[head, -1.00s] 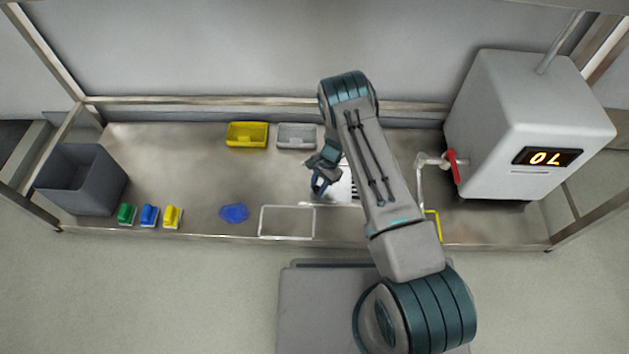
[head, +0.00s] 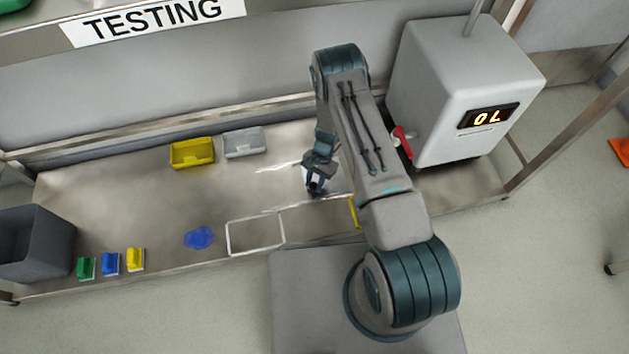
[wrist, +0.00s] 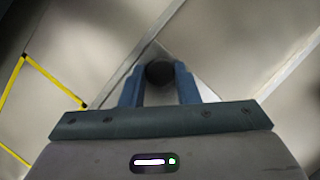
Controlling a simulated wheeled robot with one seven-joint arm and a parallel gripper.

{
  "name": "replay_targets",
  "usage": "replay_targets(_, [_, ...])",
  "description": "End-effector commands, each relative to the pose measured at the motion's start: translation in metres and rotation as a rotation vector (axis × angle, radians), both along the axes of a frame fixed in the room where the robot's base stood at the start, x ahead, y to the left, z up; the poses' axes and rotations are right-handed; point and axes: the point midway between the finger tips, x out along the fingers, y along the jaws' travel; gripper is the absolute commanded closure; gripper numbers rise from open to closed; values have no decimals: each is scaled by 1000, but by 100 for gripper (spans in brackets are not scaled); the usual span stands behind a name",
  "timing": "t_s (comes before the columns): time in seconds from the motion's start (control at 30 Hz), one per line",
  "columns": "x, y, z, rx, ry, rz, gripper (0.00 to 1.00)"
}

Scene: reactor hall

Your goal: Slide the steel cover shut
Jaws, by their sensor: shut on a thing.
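My gripper (head: 315,187) is low over the middle of the steel bench, left of my forearm. In the wrist view its two blue fingers (wrist: 160,88) are shut on a dark round knob (wrist: 160,72). A pale plate, apparently the steel cover (wrist: 206,92), shows beneath and beside the knob. In the head view only a small bright patch of the cover (head: 338,178) shows between my gripper and forearm. My arm hides the rest, so I cannot tell how much of the opening is covered.
A yellow tray (head: 193,154) and a grey tray (head: 244,142) stand at the back. A white outline (head: 255,236) and yellow outline (head: 354,212) mark the front. A blue cloth (head: 199,238), coloured brushes (head: 111,264) and a dark bin (head: 38,243) are left; a white machine (head: 465,90) is right.

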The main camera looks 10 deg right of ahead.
Motion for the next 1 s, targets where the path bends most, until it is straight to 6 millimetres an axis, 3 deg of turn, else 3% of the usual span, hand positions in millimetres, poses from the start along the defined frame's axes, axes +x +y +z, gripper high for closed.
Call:
replay_targets(0.1, [3,-6,0,-8,-7,-5,100])
replay_targets(0.13, [3,-7,0,-9,-7,-4,69])
replay_targets(0.2, [3,-8,0,-8,-6,-6,50])
replay_targets(0.57, [2,-4,5,-5,-3,-2,50])
replay_targets(0.77, [12,-12,37,-4,-4,-7,50])
replay_targets(1.0, [29,-26,88,-5,-5,-7,50])
